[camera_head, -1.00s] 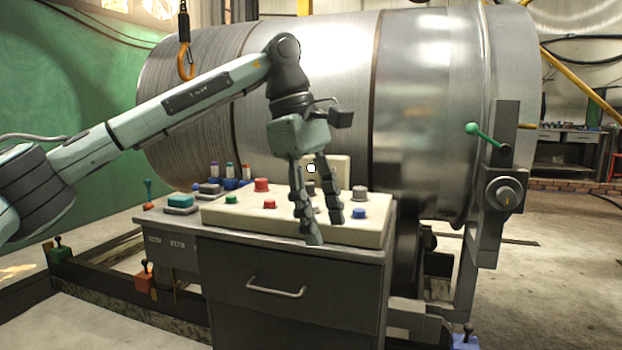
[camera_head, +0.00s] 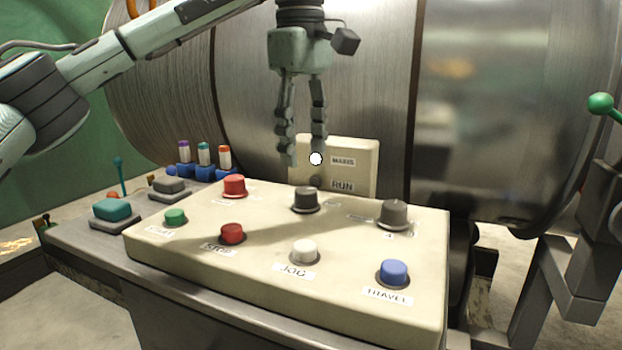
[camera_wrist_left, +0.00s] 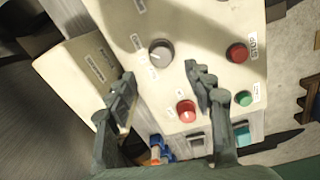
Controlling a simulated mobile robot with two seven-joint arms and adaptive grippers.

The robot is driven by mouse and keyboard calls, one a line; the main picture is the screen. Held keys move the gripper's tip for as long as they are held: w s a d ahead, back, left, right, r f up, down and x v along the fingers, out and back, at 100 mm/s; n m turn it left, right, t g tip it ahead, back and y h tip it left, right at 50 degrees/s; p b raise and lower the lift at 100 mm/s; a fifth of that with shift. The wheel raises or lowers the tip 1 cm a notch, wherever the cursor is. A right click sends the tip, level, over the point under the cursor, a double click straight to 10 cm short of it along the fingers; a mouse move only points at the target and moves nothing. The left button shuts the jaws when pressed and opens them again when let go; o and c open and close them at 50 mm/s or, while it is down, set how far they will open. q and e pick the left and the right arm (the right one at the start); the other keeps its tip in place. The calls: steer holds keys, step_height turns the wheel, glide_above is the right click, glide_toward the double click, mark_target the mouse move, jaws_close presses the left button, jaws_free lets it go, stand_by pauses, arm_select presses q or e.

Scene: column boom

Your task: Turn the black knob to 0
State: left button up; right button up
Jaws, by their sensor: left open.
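The black knob (camera_head: 305,199) stands at the back middle of the cream control panel (camera_head: 200,254). In the left wrist view the same knob (camera_wrist_left: 160,53) looks grey, with a pale pointer line on top; its scale marks are too small to read. My left gripper (camera_head: 304,156) is open and empty, fingers pointing down, above and apart from the knob. In the left wrist view the left gripper's fingertips (camera_wrist_left: 160,78) lie on either side, below the knob in the picture. A second, greyer knob (camera_head: 393,213) sits to the right. My right gripper is not in view.
Around the knob are a red button (camera_head: 234,186), a lower red button (camera_head: 232,233), a white button (camera_head: 304,251), a blue button (camera_head: 393,273) and a green button (camera_head: 175,217). An upright label plate (camera_head: 358,160) stands behind. A large metal drum (camera_head: 470,110) fills the back.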

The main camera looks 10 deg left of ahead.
mark_target(305, 189)
arm_select(q)
steer(key=f, duration=0.3)
steer(key=shift+s, duration=0.2)
step_height(305, 189, down, 3)
steer(key=shift+f+b, duration=0.2)
steer(key=shift+b, duration=0.2)
steer(key=shift+w+f, duration=0.1)
steer(key=shift+f, duration=0.3)
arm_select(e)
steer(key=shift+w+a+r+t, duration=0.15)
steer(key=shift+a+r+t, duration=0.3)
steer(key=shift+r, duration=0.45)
arm_select(q)
steer(key=shift+c, duration=0.3)
